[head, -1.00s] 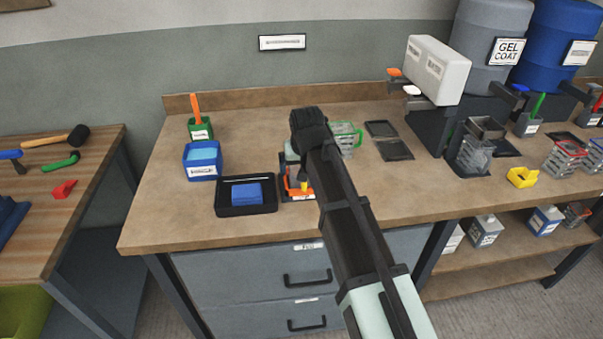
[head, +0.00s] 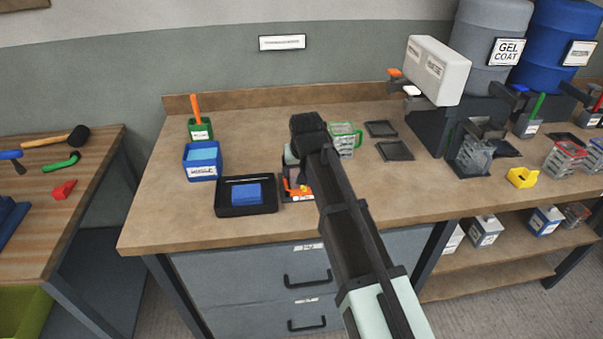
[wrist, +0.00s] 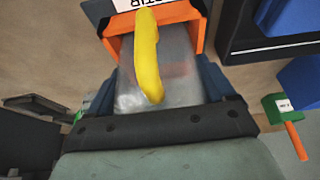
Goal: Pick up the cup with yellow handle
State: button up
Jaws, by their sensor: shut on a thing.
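The cup with yellow handle (wrist: 183,92) shows in the wrist view as a clear, see-through body with a curved yellow handle (wrist: 147,55). My gripper (wrist: 162,78) has a dark finger on each side of the clear body and is shut on it. An orange holder (wrist: 120,48) with a white label is close by the cup. In the head view my gripper (head: 293,168) is over the bench beside the orange holder (head: 301,191), and my arm hides most of the cup. I cannot tell whether the cup is clear of the bench.
A black tray (head: 268,203) with a blue block lies just left of my gripper. A blue bin (head: 203,172) and a green holder (head: 200,134) stand farther left. A green-rimmed clear cup (head: 344,140) and dark flat trays (head: 395,151) are right of the arm.

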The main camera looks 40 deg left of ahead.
notch_tip(320, 180, up, 10)
dwell(0.7)
jog(key=shift+f, duration=4.8)
jog(key=shift+f, duration=0.2)
jog(key=o, duration=0.9)
